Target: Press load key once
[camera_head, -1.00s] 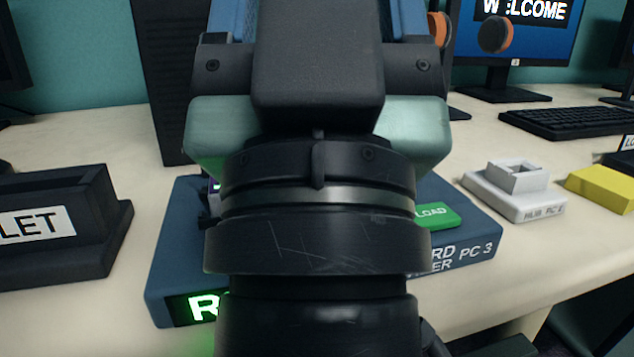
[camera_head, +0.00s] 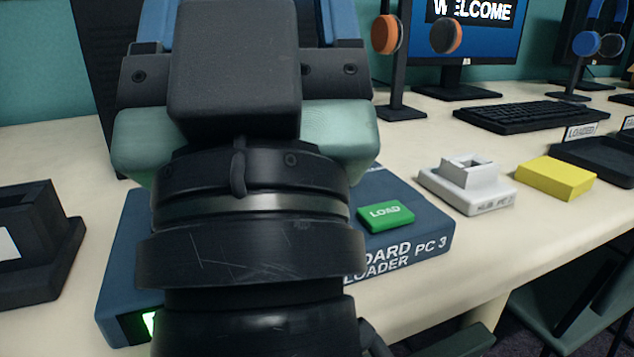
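The green load key (camera_head: 386,215), marked LOAD, sits on the right part of the blue board loader (camera_head: 420,238), which reads PC 3. A lit green display shows at the loader's front left, mostly behind my arm. My gripper (camera_head: 245,20) is above and behind the loader, left of the key. My wrist covers the loader's middle. The fingertips are out of the frame's top or hidden, so its opening does not show.
A white hub holder (camera_head: 490,198) and a yellow block (camera_head: 556,178) stand right of the loader. A black holder (camera_head: 40,250) is at the left. Behind are a keyboard (camera_head: 530,115), a monitor (camera_head: 490,50) and headphones on stands. Bare table lies in front of the white holder.

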